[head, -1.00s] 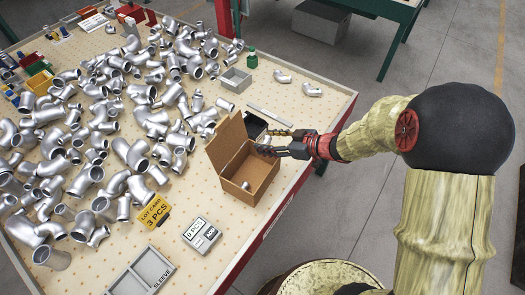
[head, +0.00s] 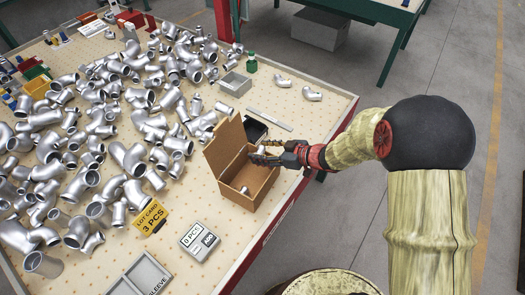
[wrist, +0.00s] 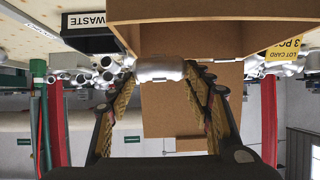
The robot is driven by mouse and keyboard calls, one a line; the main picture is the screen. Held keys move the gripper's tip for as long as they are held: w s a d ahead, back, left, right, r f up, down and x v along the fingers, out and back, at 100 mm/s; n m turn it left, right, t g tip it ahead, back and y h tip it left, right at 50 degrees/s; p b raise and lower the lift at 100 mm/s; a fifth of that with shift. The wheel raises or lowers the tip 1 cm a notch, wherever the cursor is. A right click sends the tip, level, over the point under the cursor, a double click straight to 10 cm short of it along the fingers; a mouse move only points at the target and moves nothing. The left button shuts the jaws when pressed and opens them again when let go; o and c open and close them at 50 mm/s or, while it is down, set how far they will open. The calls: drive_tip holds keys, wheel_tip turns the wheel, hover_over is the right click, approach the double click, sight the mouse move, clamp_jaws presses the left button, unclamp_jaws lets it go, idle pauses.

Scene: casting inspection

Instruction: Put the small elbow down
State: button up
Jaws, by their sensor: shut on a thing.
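My gripper (head: 262,155) is shut on a small silver elbow (wrist: 160,71), which sits between the fingertips in the wrist view. In the head view the fingers reach over the right side of the open cardboard box (head: 262,188), and the elbow is a small bright bit at the fingertips (head: 259,150). The box walls are right by the fingers in the wrist view (wrist: 215,12). Another small silver piece (head: 245,190) lies inside the box near its front. I cannot tell whether the held elbow touches the box.
A black waste bin (wrist: 88,40) stands beside the box. Many silver fittings (head: 130,155) cover the table's left. A yellow lot card (head: 152,217), a counter display (head: 199,240) and a grey tray (head: 140,276) are in front.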

drive_tip(key=shift+f, duration=0.5)
drive_tip(key=o, duration=1.1)
drive_tip(key=shift+o, duration=0.9)
